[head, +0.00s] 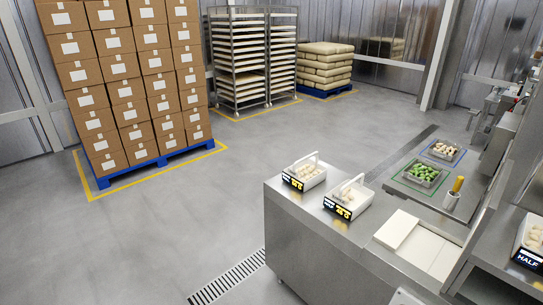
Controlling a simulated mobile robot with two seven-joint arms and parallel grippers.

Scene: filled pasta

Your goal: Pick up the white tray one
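Two small white trays with arched white handles stand side by side on the steel counter. The left white tray (318,178) is at the counter's far left corner. The right white tray (360,203) is just nearer and to its right. Both hold pale pieces and carry a black label with yellow writing on the front, too small to read surely. Another white tray (522,237) with a black label reading "HALF" is cut off at the right edge. I cannot tell which is tray one. Neither of my grippers shows in the head view.
The steel counter (305,225) bears flat white boards (420,242). Behind are a steel pan of green pieces (422,172), a pan of pale pieces (443,149) and a yellow-handled tool in a cup (451,200). Stacked cartons (128,85) and racks (238,60) stand farther back.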

